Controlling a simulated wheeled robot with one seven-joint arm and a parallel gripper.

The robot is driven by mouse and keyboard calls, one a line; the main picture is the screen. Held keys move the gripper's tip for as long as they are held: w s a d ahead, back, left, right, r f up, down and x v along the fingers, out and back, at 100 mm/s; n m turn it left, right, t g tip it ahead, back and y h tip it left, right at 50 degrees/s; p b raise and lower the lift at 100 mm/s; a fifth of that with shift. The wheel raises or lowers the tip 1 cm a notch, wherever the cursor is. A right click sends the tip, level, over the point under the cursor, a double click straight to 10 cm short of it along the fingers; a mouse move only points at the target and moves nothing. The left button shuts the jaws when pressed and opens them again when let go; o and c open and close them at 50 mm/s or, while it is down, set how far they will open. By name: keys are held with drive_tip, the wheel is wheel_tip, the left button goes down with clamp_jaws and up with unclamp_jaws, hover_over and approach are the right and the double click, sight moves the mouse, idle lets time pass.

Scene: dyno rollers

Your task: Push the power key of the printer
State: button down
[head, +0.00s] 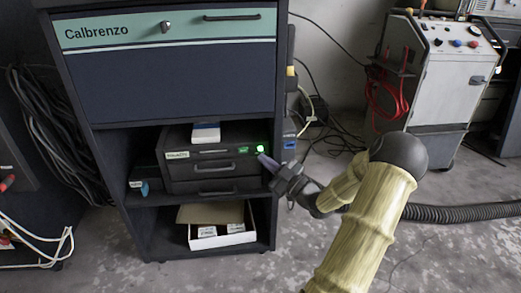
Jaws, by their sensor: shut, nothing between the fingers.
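The dark printer (213,171) sits on the middle shelf of the cabinet, with drawer-like handles on its front. A small round key (260,148) glows green-white at the upper right of its front. My gripper (262,158) is shut and empty. Its tip is right by the glowing key, just below it in the picture. I cannot tell whether the tip touches the key. My yellow-sleeved arm reaches in from the lower right. The gripper hides part of the printer's right front edge.
The cabinet (180,85) frames the printer with an upper panel and right side wall. A white box (222,237) stands on the lower shelf. A grey wheeled machine (440,80) stands at right. Cables and a black hose (465,212) lie on the floor.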

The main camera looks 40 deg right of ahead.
drive_tip(key=s+a, duration=0.2)
drive_tip(key=s, duration=0.1)
drive_tip(key=shift+s, duration=0.3)
drive_tip(key=shift+w+a, duration=0.1)
idle(0.4)
drive_tip(key=w+a+f+m+g+h, duration=0.1)
drive_tip(key=w+a+f+g+h, duration=0.1)
drive_tip(key=w+a+f+g, duration=0.3)
drive_tip(key=w+a+f+m+g+h, duration=0.1)
drive_tip(key=w+a+f+g, duration=0.1)
drive_tip(key=a+g, duration=0.35)
drive_tip(key=s+a+r+m+g+h, duration=0.1)
drive_tip(key=s+a+m+g, duration=0.6)
drive_tip(key=s+a, duration=1.05)
wheel_tip(320, 180, up, 51)
drive_tip(key=n+p, duration=0.1)
drive_tip(key=p, duration=5)
drive_tip(key=shift+w+a+g, duration=0.15)
drive_tip(key=shift+w+g, duration=0.3)
